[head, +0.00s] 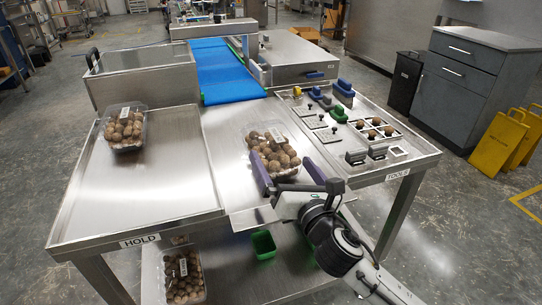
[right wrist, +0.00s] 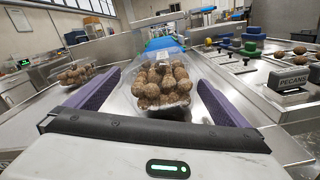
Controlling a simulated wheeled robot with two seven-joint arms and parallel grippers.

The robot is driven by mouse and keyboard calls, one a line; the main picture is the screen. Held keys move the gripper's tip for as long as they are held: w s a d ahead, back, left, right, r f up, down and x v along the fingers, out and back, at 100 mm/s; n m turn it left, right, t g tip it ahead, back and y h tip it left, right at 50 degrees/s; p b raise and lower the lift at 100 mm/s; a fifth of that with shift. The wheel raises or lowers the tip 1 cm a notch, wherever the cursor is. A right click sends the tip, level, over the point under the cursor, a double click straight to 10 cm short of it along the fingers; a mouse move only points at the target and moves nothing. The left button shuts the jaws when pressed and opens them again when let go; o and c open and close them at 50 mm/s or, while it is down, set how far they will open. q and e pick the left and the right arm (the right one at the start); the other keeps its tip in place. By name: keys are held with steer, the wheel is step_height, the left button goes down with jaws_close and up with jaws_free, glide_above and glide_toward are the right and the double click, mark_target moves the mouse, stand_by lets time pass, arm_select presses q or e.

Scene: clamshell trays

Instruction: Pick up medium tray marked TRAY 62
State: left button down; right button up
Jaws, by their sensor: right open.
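A clear clamshell tray (head: 272,144) of round brown nuts sits on the steel middle worktop, and it fills the centre of the right wrist view (right wrist: 161,88). It has a small pale label, too small to read. My right gripper (head: 278,156) is open at its near side, with one purple finger toward each side; I cannot tell whether either touches it. A second clear tray (head: 124,128) of similar nuts stands on the HOLD surface at left. A third tray (head: 184,276) lies on the lower shelf. No TRAY 62 marking is legible. My left gripper is out of view.
A blue conveyor belt (head: 222,66) runs back from the worktop, beside a steel box (head: 140,80). The TOOLS surface (head: 400,162) at right holds stamps, green and blue blocks and a nut sample tray. A green bin (head: 263,244) stands below.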

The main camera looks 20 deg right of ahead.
mark_target(276, 149)
steer(key=w, duration=0.5)
steer(key=shift+w+a, duration=0.1)
steer(key=shift+w, duration=0.3)
steer(key=c, duration=1.2)
steer(key=shift+r, duration=0.2)
